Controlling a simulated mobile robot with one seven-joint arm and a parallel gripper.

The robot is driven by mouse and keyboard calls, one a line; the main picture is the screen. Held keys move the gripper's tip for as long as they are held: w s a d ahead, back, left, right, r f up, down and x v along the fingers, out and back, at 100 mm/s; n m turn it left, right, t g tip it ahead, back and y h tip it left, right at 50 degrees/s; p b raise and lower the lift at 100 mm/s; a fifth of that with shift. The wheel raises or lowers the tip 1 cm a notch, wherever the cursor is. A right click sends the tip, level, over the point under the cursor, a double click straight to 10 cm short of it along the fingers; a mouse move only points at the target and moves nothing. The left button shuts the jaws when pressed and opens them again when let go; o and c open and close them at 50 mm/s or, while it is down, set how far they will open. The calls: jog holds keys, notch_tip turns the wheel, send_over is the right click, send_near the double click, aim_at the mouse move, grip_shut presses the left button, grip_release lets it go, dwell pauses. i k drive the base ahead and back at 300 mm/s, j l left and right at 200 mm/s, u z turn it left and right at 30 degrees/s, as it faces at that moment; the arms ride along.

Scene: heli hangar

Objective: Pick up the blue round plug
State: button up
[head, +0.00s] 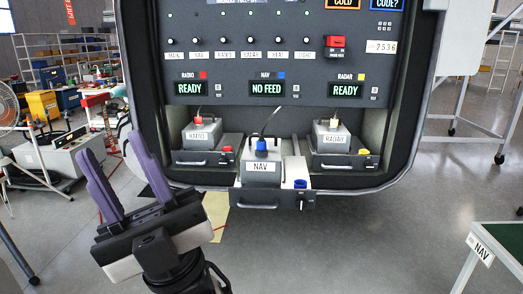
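A blue round plug (262,146) sits on top of the grey NAV box (262,173), with a dark cable rising from it. The NAV box rests on a drawer (258,199) that is pulled out further than the ones beside it. A second blue round piece (300,184) is on a white block at that drawer's right front; whether it is a plug or a cap I cannot tell. My gripper (111,147), with two purple fingers, is open and empty, left of the NAV drawer and apart from it.
The RADIO box (201,137) and RADAR box (334,139) sit on drawers either side. The panel (260,60) above shows READY, NO FEED, READY. A green-topped table (502,244) marked NAV stands at lower right. The floor (380,240) between is clear.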

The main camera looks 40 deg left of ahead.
aim_at(260, 143)
jog(key=i+j, duration=0.35)
jog(key=i, duration=0.15)
jog(key=i+j, duration=0.3)
jog(key=i, duration=0.15)
